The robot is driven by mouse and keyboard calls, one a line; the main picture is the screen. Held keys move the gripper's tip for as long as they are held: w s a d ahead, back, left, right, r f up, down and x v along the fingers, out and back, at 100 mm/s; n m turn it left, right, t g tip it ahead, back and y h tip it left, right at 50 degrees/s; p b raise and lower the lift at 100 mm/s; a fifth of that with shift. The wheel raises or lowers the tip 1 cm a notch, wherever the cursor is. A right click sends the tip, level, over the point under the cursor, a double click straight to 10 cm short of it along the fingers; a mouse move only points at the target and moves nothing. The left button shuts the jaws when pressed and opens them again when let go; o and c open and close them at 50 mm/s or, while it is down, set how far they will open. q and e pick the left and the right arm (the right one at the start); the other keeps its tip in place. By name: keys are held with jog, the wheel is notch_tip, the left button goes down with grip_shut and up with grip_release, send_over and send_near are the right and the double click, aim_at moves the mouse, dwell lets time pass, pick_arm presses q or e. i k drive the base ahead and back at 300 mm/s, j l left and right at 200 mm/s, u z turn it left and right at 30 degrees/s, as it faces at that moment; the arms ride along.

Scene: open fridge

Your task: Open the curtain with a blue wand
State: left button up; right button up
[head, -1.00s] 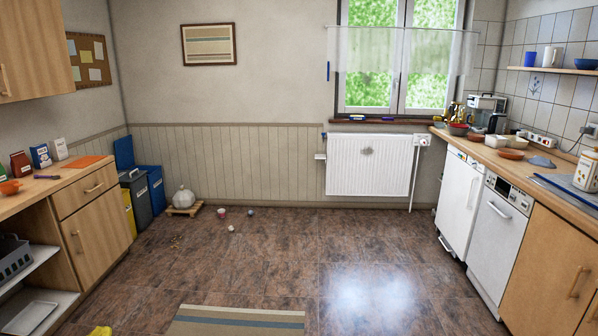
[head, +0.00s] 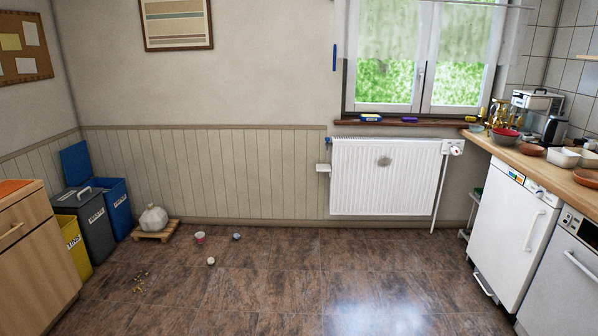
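A short blue wand (head: 334,58) hangs upright at the curtain's left edge, in front of the wall beside the window frame. The top of the curtain and its rod are cut off or hard to make out at the upper edge of the head view. Neither of my grippers is in view, so nothing shows as touching the wand or the curtain.
A white radiator (head: 360,180) stands under the windowsill (head: 410,125). A counter (head: 530,165) with dishes and a white appliance (head: 510,230) are on the right. Small items and crumbs lie on otherwise clear floor (head: 290,270).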

aim_at(387, 35)
jog(key=i, duration=2.4)
jog(key=i+u, duration=0.1)
jog(key=i, duration=0.5)
jog(key=i+l, duration=0.1)
jog(key=i, duration=0.45)
jog(key=i+l+u, duration=0.15)
jog(key=i, duration=0.45)
jog(key=i+l, duration=0.1)
jog(key=i, duration=0.45)
jog(key=j+u, duration=0.05)
